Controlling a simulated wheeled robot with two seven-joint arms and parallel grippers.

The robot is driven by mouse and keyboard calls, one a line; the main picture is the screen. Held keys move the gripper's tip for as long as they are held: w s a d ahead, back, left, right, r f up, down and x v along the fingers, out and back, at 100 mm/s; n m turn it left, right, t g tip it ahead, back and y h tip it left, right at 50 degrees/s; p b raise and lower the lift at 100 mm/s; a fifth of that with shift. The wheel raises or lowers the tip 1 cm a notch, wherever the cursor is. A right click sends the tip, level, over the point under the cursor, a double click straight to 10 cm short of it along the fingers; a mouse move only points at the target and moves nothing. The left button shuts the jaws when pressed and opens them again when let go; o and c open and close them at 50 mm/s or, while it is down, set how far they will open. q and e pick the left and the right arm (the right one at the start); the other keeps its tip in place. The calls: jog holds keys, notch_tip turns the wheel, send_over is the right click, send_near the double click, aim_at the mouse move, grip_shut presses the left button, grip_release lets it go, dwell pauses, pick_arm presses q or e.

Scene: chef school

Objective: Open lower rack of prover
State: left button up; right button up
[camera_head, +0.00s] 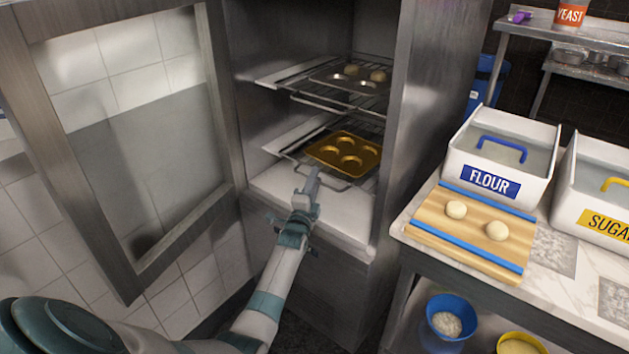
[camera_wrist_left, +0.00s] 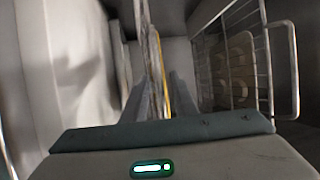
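The prover (camera_head: 310,215) is a tall steel cabinet with its glass door (camera_head: 140,150) swung open to the left. Its lower rack (camera_head: 340,186) is a wire shelf bearing a yellow tray (camera_head: 343,153) with several empty round hollows. My left gripper (camera_head: 313,178) is at the front edge of the lower rack, overlapping its front bar. In the left wrist view, the gripper fingers (camera_wrist_left: 165,98) point at the rack and yellow tray, seen edge-on. Whether they close on the bar cannot be told. My right gripper is not in view.
At right, a counter carries a flour bin (camera_head: 500,160), a sugar bin (camera_head: 592,200) and a board (camera_head: 460,245) with two dough balls.

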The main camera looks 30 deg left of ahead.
pick_arm(q)
grip_shut()
dwell(1.4)
